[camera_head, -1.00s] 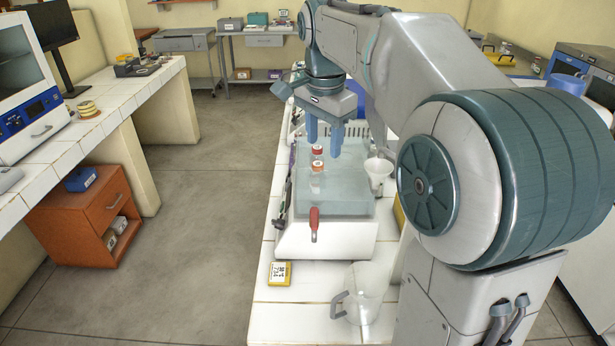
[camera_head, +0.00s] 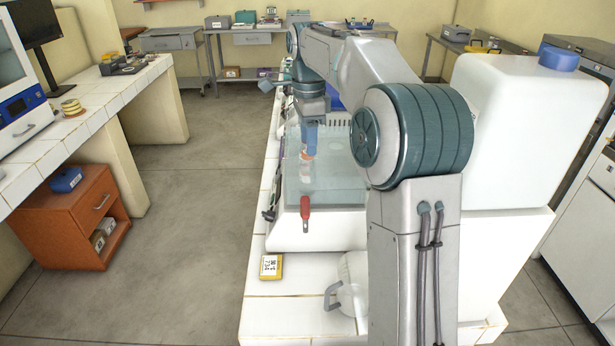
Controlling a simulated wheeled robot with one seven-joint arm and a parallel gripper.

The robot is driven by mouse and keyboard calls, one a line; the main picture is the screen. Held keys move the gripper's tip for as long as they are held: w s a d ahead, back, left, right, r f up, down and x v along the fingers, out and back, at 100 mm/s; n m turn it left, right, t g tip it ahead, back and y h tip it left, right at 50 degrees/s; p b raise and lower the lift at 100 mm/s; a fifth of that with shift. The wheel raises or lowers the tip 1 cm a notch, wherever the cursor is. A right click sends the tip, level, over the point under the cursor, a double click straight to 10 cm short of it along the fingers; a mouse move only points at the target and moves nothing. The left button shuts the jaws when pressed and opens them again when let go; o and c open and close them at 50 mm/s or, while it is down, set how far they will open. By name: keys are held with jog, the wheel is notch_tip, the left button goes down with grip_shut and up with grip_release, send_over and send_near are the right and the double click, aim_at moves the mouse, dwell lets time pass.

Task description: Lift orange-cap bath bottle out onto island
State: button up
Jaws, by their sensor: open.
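The orange-cap bottle (camera_head: 306,172) stands in the translucent basin of the white water bath (camera_head: 310,236) on the tiled island (camera_head: 290,312). Its cap is partly hidden by my gripper's blue fingers. My gripper (camera_head: 309,152) points down into the bath, with its fingertips close at the bottle's top. The fingers overlap in this view, so their gap and any contact with the bottle cannot be made out. The gripper is open.
A red handle (camera_head: 305,208) sticks up at the bath's front. A yellow labelled box (camera_head: 271,267) and a clear jug (camera_head: 350,285) stand on the island's near part. A large white blue-capped container (camera_head: 530,130) is right of my arm.

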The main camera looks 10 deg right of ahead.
jog(key=shift+f, duration=3.3)
jog(key=c, duration=0.8)
